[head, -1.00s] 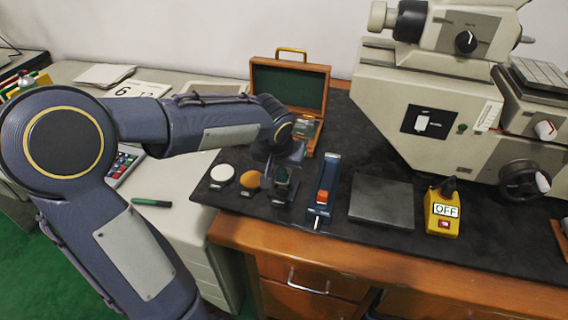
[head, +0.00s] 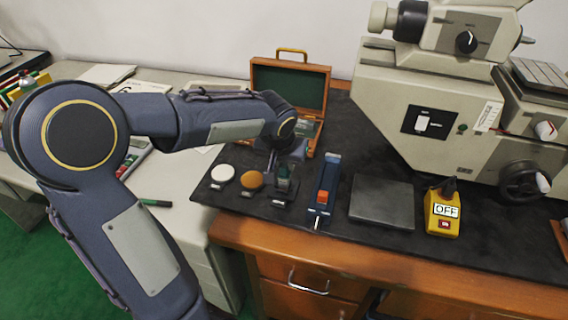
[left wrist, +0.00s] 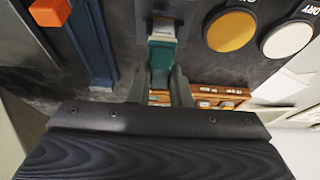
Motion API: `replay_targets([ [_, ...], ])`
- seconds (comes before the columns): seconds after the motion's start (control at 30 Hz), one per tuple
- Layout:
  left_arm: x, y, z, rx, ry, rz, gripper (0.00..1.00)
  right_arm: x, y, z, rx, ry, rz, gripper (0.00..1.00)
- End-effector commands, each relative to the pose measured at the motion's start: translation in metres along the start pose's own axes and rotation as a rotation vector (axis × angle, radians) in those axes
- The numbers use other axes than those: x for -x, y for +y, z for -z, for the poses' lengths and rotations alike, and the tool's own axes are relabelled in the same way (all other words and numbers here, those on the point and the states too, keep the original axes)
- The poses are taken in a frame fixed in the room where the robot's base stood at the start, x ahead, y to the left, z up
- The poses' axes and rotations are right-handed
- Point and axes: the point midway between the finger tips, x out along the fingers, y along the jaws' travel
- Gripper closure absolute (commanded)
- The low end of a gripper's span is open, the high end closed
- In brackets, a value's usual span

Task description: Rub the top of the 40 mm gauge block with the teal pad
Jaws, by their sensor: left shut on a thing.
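The teal pad (head: 284,184) stands at the right end of a row of pads on the dark mat. My left gripper (head: 280,166) is above it, pointing down. In the left wrist view, the fingers of my left gripper (left wrist: 161,88) are shut on the teal pad (left wrist: 162,56), one on each side. Whether it still touches the mat I cannot tell. The 40 mm gauge block cannot be singled out; small pieces sit in the open wooden case (head: 290,90), partly hidden behind my left wrist. My right gripper is not in view.
A white pad (head: 222,173) and an orange pad (head: 251,180) are left of the teal pad. A blue bar with an orange block (head: 322,197) is close on its right. Beyond lie a grey plate (head: 381,203), a yellow OFF switch box (head: 442,212) and a large machine (head: 430,110).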

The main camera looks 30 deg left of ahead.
Motion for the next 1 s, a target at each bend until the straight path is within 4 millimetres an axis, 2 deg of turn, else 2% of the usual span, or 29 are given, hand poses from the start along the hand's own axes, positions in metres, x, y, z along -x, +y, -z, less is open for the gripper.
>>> replay_targets([
  [0.77, -0.0003, -0.0008, -0.0009, 0.001, -0.003, 0.002, 1.00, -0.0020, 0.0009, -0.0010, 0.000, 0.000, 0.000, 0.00],
  [1.0, 0.0020, -0.0005, -0.0069, 0.000, -0.002, 0.001, 1.00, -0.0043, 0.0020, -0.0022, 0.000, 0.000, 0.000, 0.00],
])
